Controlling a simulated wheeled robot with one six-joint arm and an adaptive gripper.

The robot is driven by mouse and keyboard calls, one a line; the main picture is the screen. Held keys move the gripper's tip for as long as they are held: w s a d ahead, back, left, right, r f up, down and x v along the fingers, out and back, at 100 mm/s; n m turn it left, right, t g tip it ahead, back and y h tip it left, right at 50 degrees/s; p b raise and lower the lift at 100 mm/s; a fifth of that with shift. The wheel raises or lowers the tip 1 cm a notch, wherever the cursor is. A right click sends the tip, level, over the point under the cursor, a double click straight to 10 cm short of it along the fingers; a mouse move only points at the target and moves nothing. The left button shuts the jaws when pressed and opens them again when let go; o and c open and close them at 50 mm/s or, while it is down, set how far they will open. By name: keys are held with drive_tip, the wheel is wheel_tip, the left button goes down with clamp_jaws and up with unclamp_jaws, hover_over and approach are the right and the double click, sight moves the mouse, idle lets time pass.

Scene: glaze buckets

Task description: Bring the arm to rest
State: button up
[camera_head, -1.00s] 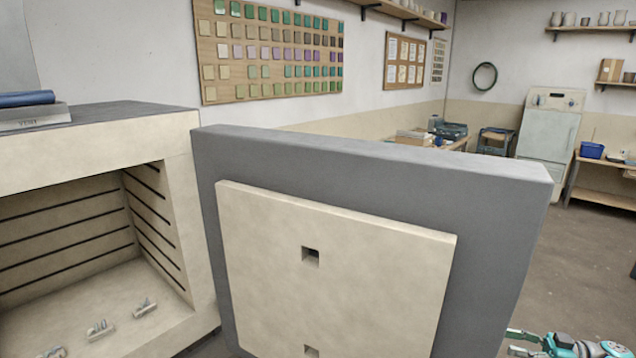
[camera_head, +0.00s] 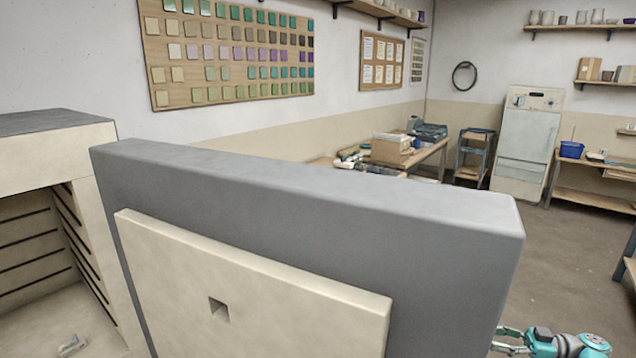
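My gripper (camera_head: 507,340) shows at the bottom right edge of the head view, teal and dark grey, with its fingers pointing left. Its two fingers stand apart with a gap between them, and nothing shows in the gap. It is in front of the lower right edge of the open kiln door (camera_head: 400,195); I cannot tell whether it touches the door. The rest of my arm runs out of view at the bottom right.
The thick door fills the middle, swung out from the kiln (camera_head: 50,140) at left. Behind it are a cluttered workbench (camera_head: 428,155), a small cart (camera_head: 473,152) and a pale cabinet (camera_head: 527,145). Bare floor (camera_head: 565,245) lies at right, with a table edge (camera_head: 630,262) beyond.

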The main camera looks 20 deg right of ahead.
drive_tip(key=a+f+m+g+h, duration=0.1)
drive_tip(key=a+f+m+h, duration=0.2)
drive_tip(key=a+f, duration=0.85)
drive_tip(key=a+f+m+h, duration=0.2)
drive_tip(key=a+f+m, duration=0.2)
drive_tip(key=a+f, duration=0.8)
drive_tip(key=s+a+f+m+g+h, duration=0.1)
drive_tip(key=s+a+f+m+h, duration=0.35)
drive_tip(key=s+a+f, duration=0.9)
drive_tip(key=s+a+r+t+h, duration=0.1)
drive_tip(key=s+a+r+h, duration=0.2)
drive_tip(key=s, duration=0.6)
drive_tip(key=s+a+r+t+h, duration=0.1)
drive_tip(key=s+r+h, duration=0.3)
drive_tip(key=s, duration=0.5)
drive_tip(key=s+a+r+t+y, duration=0.1)
drive_tip(key=s+r, duration=0.4)
drive_tip(key=r, duration=1)
drive_tip(key=s+a+r+t, duration=0.1)
drive_tip(key=s+r+t, duration=0.3)
drive_tip(key=r, duration=1.1)
drive_tip(key=shift+s+r+y, duration=0.35)
drive_tip(key=shift+s+r, duration=0.05)
drive_tip(key=shift+s, duration=0.25)
drive_tip(key=shift+a, duration=0.1)
